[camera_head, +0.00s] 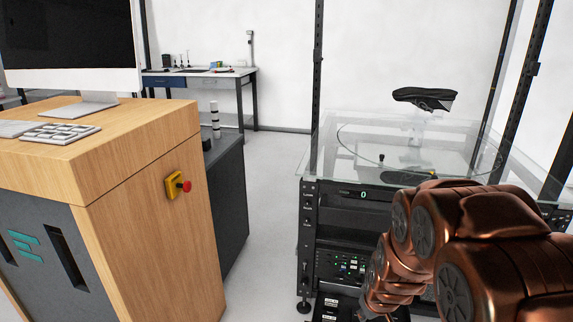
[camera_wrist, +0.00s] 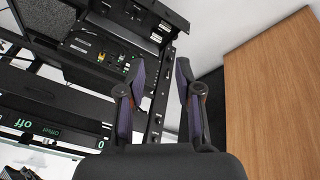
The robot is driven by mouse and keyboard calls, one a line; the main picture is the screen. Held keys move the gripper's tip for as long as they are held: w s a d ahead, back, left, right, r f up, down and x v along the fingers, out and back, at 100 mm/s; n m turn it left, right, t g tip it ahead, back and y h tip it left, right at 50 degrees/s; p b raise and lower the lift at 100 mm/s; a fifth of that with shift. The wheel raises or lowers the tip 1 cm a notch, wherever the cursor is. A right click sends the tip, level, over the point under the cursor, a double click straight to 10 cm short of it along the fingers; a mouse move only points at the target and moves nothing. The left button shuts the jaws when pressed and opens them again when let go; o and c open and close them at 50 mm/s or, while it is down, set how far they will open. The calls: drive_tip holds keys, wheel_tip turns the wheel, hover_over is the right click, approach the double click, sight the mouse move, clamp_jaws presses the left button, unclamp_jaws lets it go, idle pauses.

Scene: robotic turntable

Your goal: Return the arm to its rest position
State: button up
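My gripper (camera_wrist: 160,95) shows in the wrist view with its two dark fingers spread apart and nothing between them. Beyond the fingers are the black rack frame and pale floor. In the head view my copper-coloured arm is folded at the lower right, in front of the turntable rack (camera_head: 310,232). The gripper end is near the bottom edge of the head view and is mostly hidden there. The rack's glass top (camera_head: 350,130) carries a black shoe-like object (camera_head: 425,98) on a clear stand.
A wooden desk (camera_head: 150,190) with an emergency button (camera_head: 180,186), a keyboard (camera_head: 18,128) and a monitor (camera_head: 70,40) stands at left. A dark cabinet (camera_head: 228,190) is behind it. Pale floor (camera_head: 270,200) lies clear between desk and rack. A workbench (camera_head: 200,73) is at the back.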

drive_tip(key=s+a+r+m+g+p, duration=0.1)
drive_tip(key=s+r+p, duration=0.4)
drive_tip(key=s+r, duration=0.9)
drive_tip(key=s+a+r+m+g+p, duration=0.2)
drive_tip(key=s+r+g+p, duration=0.3)
drive_tip(key=s+r, duration=0.8)
drive_tip(key=s+m+p, duration=0.1)
drive_tip(key=s, duration=0.3)
drive_tip(key=shift+r+y+p, duration=0.3)
drive_tip(key=shift+r+y, duration=0.05)
drive_tip(key=shift+y, duration=0.05)
drive_tip(key=shift+o, duration=0.3)
drive_tip(key=shift+s, duration=0.1)
